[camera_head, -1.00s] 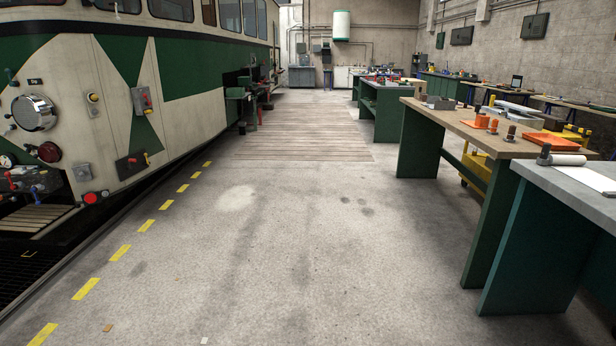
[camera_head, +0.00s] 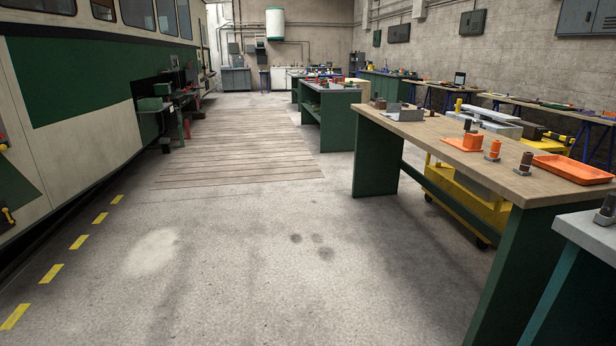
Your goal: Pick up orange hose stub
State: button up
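A small upright orange piece (camera_head: 494,148) stands on the wooden-topped workbench (camera_head: 425,133) at the right. It looks like the orange hose stub, but it is too small to be sure. A wider orange item (camera_head: 463,143) with a dark upright piece lies just left of it. A brown and grey piece (camera_head: 525,163) stands to its right. My gripper is not in view, so whether it is open or shut is hidden.
An orange tray (camera_head: 574,169) lies on the bench's right end. A grey-topped bench (camera_head: 585,236) is at the lower right. A yellow cart (camera_head: 470,202) stands under the wooden bench. The tram (camera_head: 88,85) is at left; the floor (camera_head: 265,240) between is clear.

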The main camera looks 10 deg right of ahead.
aim_at(493, 157)
jog(key=i+z, duration=0.15)
jog(key=i, duration=0.3)
jog(key=i+j+z, duration=0.15)
jog(key=i, duration=0.3)
jog(key=i+j+z, duration=0.2)
jog(key=i, duration=0.25)
jog(key=i+j+z, duration=0.15)
jog(key=i, duration=0.3)
